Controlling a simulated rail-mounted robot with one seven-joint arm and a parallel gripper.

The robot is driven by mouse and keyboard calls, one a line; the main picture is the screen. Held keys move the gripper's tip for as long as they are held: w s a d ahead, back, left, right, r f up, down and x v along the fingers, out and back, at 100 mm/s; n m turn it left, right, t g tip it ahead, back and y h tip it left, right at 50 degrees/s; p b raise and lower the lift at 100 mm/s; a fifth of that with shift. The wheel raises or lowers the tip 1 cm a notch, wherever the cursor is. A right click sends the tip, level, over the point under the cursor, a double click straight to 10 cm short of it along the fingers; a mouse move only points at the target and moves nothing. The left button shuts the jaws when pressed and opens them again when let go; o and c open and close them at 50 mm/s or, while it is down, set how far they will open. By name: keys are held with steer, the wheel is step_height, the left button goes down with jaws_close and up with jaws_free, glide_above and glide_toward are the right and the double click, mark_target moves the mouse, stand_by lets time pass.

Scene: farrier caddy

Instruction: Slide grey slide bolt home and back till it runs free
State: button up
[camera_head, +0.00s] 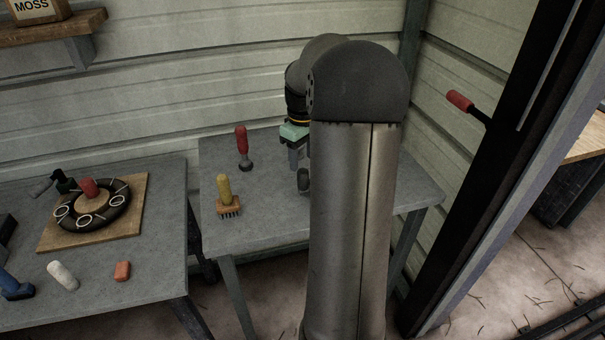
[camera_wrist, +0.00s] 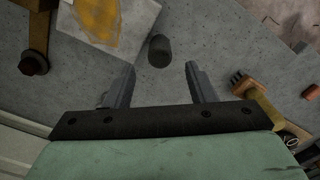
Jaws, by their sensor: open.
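No part can be made out for certain as the grey slide bolt. A short dark grey cylinder (camera_wrist: 159,50) stands on the grey table, just beyond and between my fingertips in the wrist view; it also shows in the head view (camera_head: 303,181). I cannot tell whether it belongs to the bolt. My gripper (camera_wrist: 159,72) is open, with nothing between its fingers. In the head view my gripper (camera_head: 296,163) is above the table, partly hidden by my own arm. A pale plate with a yellow patch (camera_wrist: 108,20) lies past the cylinder in the wrist view.
A brown piece with a dark knob (camera_wrist: 34,62) is at the wrist view's left. The left table holds a dark ring on a board (camera_head: 130,215).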

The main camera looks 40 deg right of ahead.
mark_target(302, 170)
step_height(302, 170, down, 6)
steer(key=shift+f, duration=0.2)
steer(key=shift+c, duration=0.2)
jaws_close()
